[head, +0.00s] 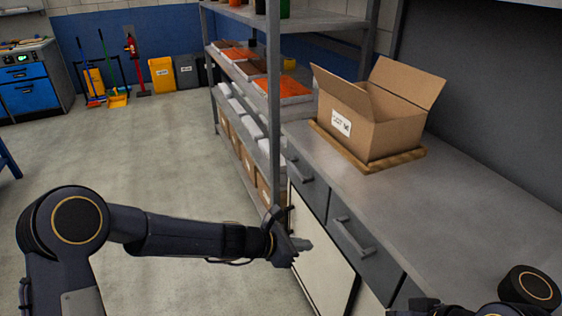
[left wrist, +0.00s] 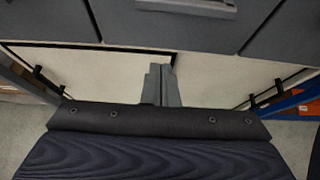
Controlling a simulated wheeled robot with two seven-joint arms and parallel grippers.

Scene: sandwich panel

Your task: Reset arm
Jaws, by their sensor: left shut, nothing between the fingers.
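My left arm reaches in from the left in the head view. Its gripper (head: 300,244) is in front of the cabinet's white door panel (head: 318,262), below the drawers. In the left wrist view the two grey fingers of my left gripper (left wrist: 161,70) are together, with nothing between them. The white panels and a drawer front (left wrist: 190,22) show beyond them. Part of my right arm shows at the lower right of the head view, but its fingers cannot be made out.
An open cardboard box (head: 375,115) stands on a wooden board (head: 365,160) on the grey counter (head: 450,205). A metal shelf rack (head: 274,110) with orange trays and boxes stands beside the counter. The floor (head: 150,145) at left is clear.

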